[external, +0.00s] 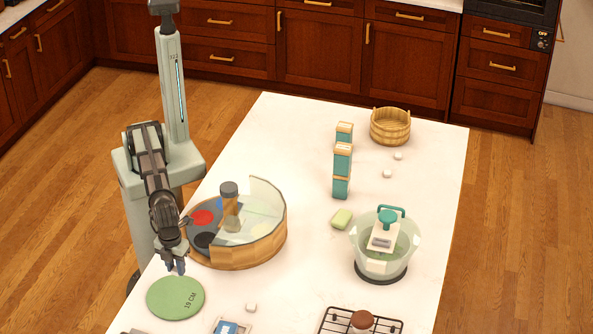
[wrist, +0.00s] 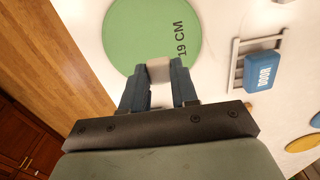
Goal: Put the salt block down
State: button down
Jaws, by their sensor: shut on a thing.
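My gripper (external: 177,268) is above the counter's left edge, near the green round mat marked "19 CM" (external: 174,298). In the wrist view my gripper (wrist: 158,84) is shut on a small pale block, which I take to be the salt block (wrist: 159,68). The block sits between the fingertips and overlaps the near edge of the green mat (wrist: 150,30) in that view. I cannot tell whether it touches anything below. The held block is not clearly visible in the external view.
A wooden-sided round container (external: 240,255) stands just right of my gripper. A small white cube (external: 251,307) and a blue block on a pale rack (external: 230,328) lie right of the mat. A glass bowl (external: 385,250) stands farther right.

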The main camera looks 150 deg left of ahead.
aim_at(182, 295)
jog(key=shift+f+n, duration=0.2)
jog(key=shift+n, duration=0.1)
notch_tip(182, 295, down, 10)
jog(key=shift+r, duration=0.15)
dwell(0.5)
jog(key=c, duration=0.9)
grip_release()
jog(key=shift+o, duration=0.2)
notch_tip(182, 295, up, 12)
jog(key=shift+r, duration=0.1)
jog(key=shift+o, duration=0.3)
